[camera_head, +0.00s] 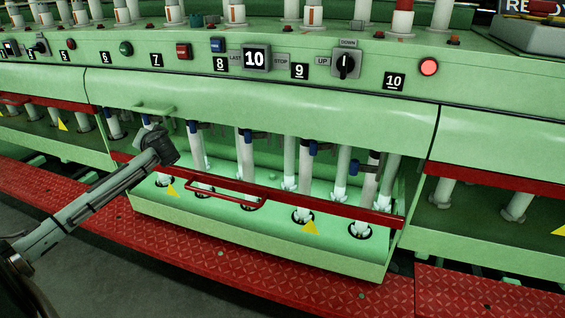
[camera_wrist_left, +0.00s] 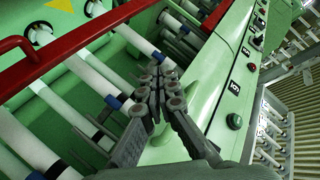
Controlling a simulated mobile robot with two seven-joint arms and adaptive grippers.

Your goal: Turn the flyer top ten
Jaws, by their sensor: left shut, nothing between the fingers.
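A row of white flyer tops stands along the top ledge of the green machine, cut off by the upper edge of the head view. One with a red band, a flyer top (camera_head: 402,20), stands above the number plate 10 (camera_head: 394,82); the frames do not show for sure that it is flyer top ten. My left gripper (camera_head: 163,142) is in front of the machine at lower left, well left of and below that flyer top. In the left wrist view, its fingers (camera_wrist_left: 155,95) are together and empty. My right gripper is not in view.
Below, a red rail (camera_head: 330,209) crosses in front of white tubes (camera_head: 248,158). A red tread-plate step (camera_head: 260,262) runs along the floor.

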